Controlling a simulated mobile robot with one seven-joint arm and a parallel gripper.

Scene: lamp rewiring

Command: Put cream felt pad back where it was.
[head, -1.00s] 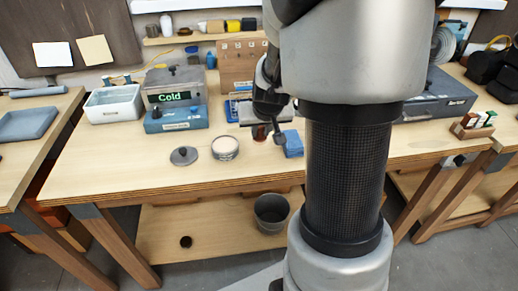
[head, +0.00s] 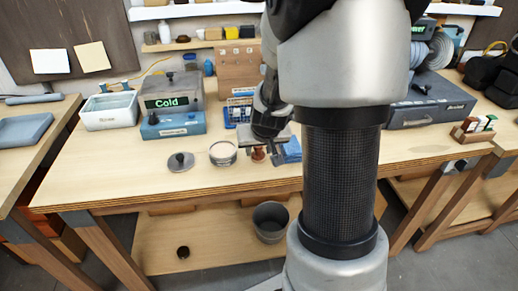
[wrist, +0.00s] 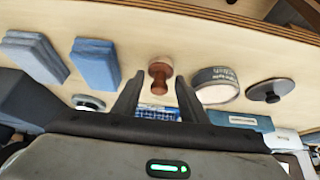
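I cannot pick out a cream felt pad for certain in either view. My gripper (head: 262,155) is open and reaches down over the bench; its two fingers also show in the wrist view (wrist: 158,96). A small reddish-brown, knob-shaped piece (wrist: 160,75) stands just beyond the gap between the fingertips, and it shows below my gripper in the head view (head: 258,154). Nothing is visibly held. A round labelled tin (head: 223,153) with a pale top stands left of my gripper, and its dark lid (head: 181,161) lies farther left.
A "Cold" unit (head: 172,100) and white tub (head: 111,110) stand at the back left. A grey bin (head: 270,222) is on the lower shelf. The bench front left is clear.

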